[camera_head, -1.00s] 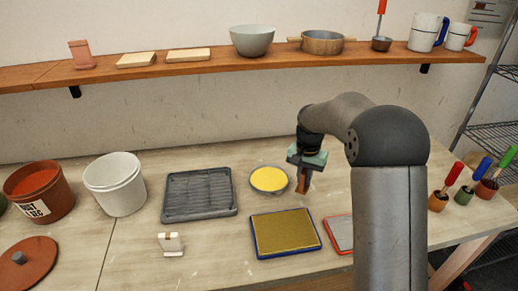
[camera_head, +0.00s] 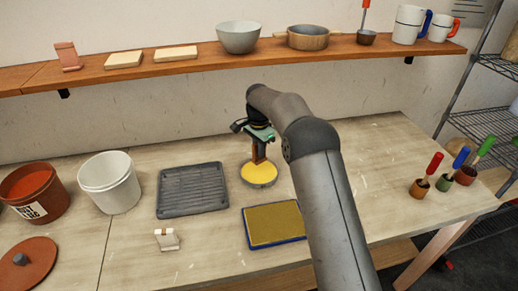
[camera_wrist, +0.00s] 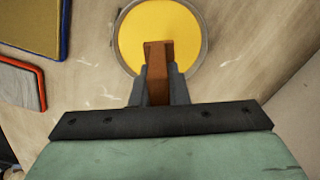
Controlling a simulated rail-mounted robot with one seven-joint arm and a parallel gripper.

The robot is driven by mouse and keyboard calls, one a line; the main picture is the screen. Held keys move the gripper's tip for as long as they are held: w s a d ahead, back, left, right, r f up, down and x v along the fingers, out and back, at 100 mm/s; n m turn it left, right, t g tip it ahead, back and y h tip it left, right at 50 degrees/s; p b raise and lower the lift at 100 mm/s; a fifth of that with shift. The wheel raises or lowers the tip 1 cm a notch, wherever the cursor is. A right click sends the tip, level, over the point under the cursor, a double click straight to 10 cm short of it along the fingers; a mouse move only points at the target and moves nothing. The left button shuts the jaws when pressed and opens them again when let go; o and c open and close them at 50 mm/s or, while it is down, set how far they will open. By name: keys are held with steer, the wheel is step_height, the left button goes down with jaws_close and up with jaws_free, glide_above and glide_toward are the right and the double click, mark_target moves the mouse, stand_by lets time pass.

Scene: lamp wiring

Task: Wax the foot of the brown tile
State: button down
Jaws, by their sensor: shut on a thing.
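My gripper (camera_head: 260,146) is shut on the brown tile (camera_head: 259,153) and holds it upright over the yellow wax in a round grey dish (camera_head: 259,184). In the wrist view the brown tile (camera_wrist: 158,75) stands out between the fingers of my gripper (camera_wrist: 158,88), with its end over the yellow wax (camera_wrist: 160,25). The foot of the tile is at or just above the wax; I cannot tell whether it touches.
A grey ribbed tray (camera_head: 192,211) lies left of the dish. A blue-rimmed yellow pad (camera_head: 275,243) lies in front. A small white stand (camera_head: 167,239), a white bucket (camera_head: 110,200) and a brown bucket (camera_head: 50,207) are further left. Brush pots (camera_head: 419,188) stand at the right.

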mark_target(259, 162)
steer(key=shift+f+b, duration=1.4)
steer(key=shift+f, duration=1.3)
steer(key=shift+f+b, duration=0.35)
steer(key=shift+f, duration=0.3)
steer(key=shift+r, duration=0.2)
steer(key=shift+r+p, duration=1.85)
steer(key=shift+r, duration=1.1)
